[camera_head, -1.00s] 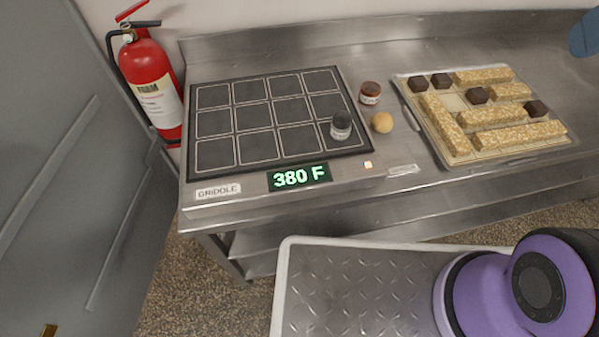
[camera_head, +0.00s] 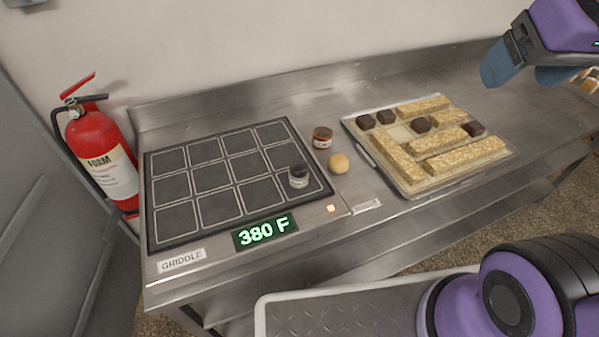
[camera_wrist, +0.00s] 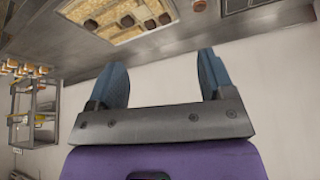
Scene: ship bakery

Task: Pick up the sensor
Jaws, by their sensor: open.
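A small grey cylinder with a dark top (camera_head: 298,176) stands upright on the right part of the griddle (camera_head: 148,190); it may be the sensor, but I cannot tell for certain. My gripper (camera_head: 525,72) is at the upper right of the head view, above the counter and far to the right of the cylinder. Its blue fingers are apart with nothing between them. In the wrist view my gripper (camera_wrist: 162,62) is also open and empty, with a plain wall behind it. The cylinder is not visible in the wrist view.
A brown labelled jar (camera_head: 322,137) and a yellow ball (camera_head: 339,163) stand right of the griddle. A tray (camera_head: 408,190) of bars and dark cubes lies farther right. A fire extinguisher (camera_head: 100,150) is at left. Shelves (camera_wrist: 33,115) show in the wrist view.

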